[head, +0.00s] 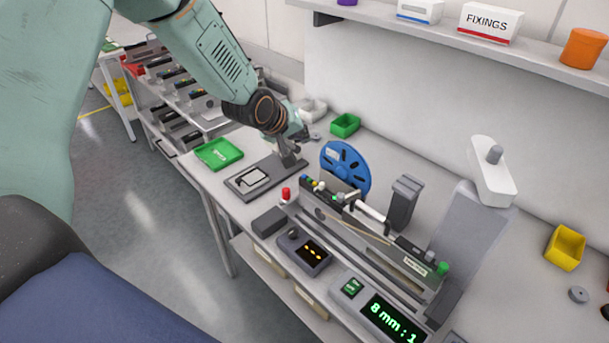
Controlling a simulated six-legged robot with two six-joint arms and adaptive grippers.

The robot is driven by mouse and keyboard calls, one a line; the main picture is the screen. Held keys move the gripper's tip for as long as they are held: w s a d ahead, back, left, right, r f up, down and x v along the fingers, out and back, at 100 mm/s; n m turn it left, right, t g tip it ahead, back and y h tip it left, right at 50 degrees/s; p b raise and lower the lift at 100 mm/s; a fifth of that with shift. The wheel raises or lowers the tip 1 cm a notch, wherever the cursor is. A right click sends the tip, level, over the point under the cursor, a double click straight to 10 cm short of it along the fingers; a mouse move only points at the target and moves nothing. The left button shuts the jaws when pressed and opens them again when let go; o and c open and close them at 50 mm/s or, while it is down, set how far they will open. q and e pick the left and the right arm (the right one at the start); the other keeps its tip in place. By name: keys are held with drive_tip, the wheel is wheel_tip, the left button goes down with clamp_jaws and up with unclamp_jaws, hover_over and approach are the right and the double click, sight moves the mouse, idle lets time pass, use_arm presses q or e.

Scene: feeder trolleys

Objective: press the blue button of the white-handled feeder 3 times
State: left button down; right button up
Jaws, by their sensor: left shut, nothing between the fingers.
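The white-handled feeder (385,240) lies on the bench fixture right of centre, with its white handle (370,211) on top. A blue reel (345,168) stands behind it. A row of small coloured buttons (321,189) sits at the feeder's left end; the blue one is too small to single out surely. My left gripper (291,157) is above the bench, left of and apart from the button row. It is shut and holds nothing. My right gripper is not in view.
A lit counter display (393,319) reads "8 mm : 1". A red knob (286,194) stands near the feeder's left end. A green tray (218,154) and a dark plate (263,178) lie left. A grey post (403,203) rises behind the feeder. A shelf (440,42) hangs above.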

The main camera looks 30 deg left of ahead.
sight(301, 178)
use_arm(q)
drive_tip(key=f+b, duration=0.3)
drive_tip(key=f, duration=0.1)
drive_tip(key=f+b, duration=0.3)
drive_tip(key=f, duration=0.1)
drive_tip(key=shift+s+a+f+b, duration=0.1)
drive_tip(key=shift+a+f+b, duration=0.1)
drive_tip(key=shift+f+b, duration=0.15)
drive_tip(key=shift+d+f, duration=0.1)
drive_tip(key=shift+d, duration=0.2)
drive_tip(key=shift+a, duration=0.25)
drive_tip(key=shift+d, duration=0.25)
drive_tip(key=shift+a, duration=0.2)
